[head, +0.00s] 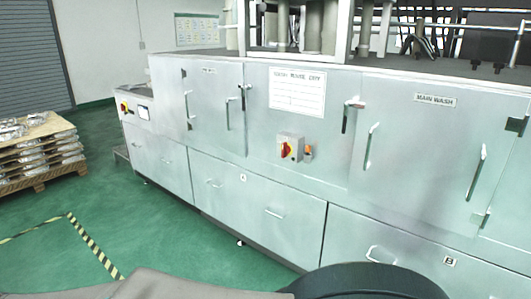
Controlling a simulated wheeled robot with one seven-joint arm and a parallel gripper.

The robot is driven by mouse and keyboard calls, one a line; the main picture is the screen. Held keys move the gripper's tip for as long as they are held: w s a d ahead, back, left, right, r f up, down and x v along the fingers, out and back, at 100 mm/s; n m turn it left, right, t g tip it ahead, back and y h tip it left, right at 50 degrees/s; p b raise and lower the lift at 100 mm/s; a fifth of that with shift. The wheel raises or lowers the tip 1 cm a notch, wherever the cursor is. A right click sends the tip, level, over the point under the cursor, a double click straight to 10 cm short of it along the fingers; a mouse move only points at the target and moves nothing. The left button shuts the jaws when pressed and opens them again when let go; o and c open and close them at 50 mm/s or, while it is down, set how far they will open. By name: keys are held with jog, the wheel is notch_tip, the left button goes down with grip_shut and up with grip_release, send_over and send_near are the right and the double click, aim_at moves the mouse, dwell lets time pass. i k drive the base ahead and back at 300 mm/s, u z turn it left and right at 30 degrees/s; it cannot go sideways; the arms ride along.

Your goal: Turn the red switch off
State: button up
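A red rotary switch (286,150) on a yellow plate sits on a small grey box (291,147) on the front of the washing machine, left of the "MAIN WASH" door. Its exact knob angle is too small to tell. A second red and yellow switch (124,107) shows on the control panel at the machine's far left end. My gripper is not in view.
The long metal washing machine (225,165) spans the picture, with doors, handles and lower drawers. An orange fitting (308,152) sits beside the switch box. A pallet of castings (40,155) stands at left. Green floor (150,225) is clear in front, with striped tape (92,246).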

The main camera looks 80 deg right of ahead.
aim_at(285, 149)
jog(key=z, duration=3.25)
jog(key=i, duration=1)
jog(key=u, duration=0.55)
